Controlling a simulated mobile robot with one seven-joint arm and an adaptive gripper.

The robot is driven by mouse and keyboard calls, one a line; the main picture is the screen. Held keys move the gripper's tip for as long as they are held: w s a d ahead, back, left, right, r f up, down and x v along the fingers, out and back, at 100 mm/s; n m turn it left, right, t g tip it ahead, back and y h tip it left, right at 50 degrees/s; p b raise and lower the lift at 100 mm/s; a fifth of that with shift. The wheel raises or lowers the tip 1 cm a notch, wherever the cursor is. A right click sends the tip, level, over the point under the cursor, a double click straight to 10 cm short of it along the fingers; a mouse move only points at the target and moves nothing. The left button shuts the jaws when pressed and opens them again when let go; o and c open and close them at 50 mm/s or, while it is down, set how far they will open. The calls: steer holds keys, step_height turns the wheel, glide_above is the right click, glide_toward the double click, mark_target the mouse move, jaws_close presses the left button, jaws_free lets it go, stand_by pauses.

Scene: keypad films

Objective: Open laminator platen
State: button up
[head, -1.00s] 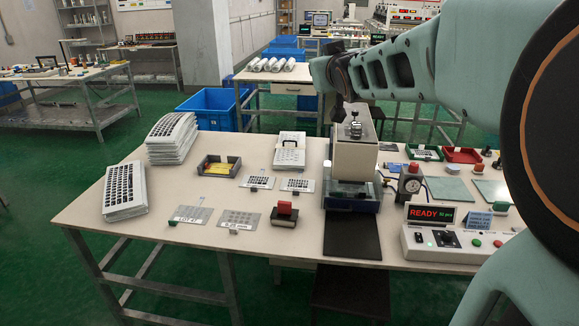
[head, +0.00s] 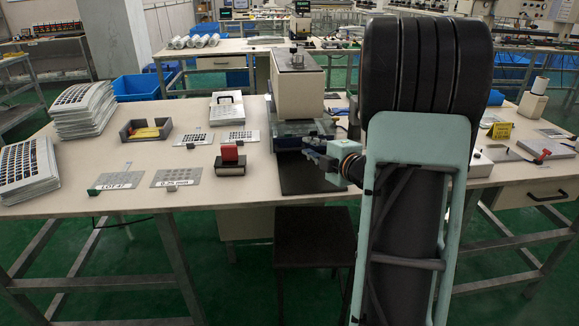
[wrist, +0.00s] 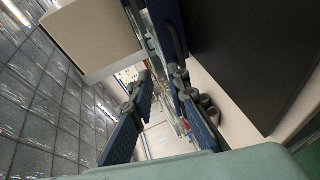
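The laminator is a beige box-shaped press (head: 298,85) on the table, with a dark blue platen (head: 290,128) low at its front. My gripper (head: 308,148) is just in front of the platen's right part, pointing left, with my arm covering the area to the right. In the wrist view the beige housing (wrist: 92,38) is at the top left and the dark blue platen edge with a bar-like handle (wrist: 172,35) is at top centre. My gripper's two blue-grey fingers (wrist: 160,82) are apart with nothing between them. Contact with the handle cannot be told.
A black mat (head: 300,181) lies in front of the laminator; it fills the wrist view's right side (wrist: 250,55). A red-handled stamp (head: 230,157) stands to the left, near metal plates (head: 176,178). Keypad stacks (head: 84,110) are farther left. A dark stool (head: 314,240) is below.

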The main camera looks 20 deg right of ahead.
mark_target(293, 150)
steer(key=f, duration=0.1)
steer(key=s+f, duration=0.1)
steer(key=f, duration=0.1)
steer(key=shift+s+d+f+n+b, duration=0.15)
steer(key=shift+s+f+n+b, duration=0.05)
steer(key=shift+n+b, duration=0.2)
steer(key=shift+w+f+y, duration=0.1)
steer(key=shift+f+y, duration=0.05)
steer(key=shift+y, duration=0.15)
steer(key=b+x, duration=0.1)
steer(key=x, duration=0.9)
steer(key=shift+w, duration=0.25)
jaws_close()
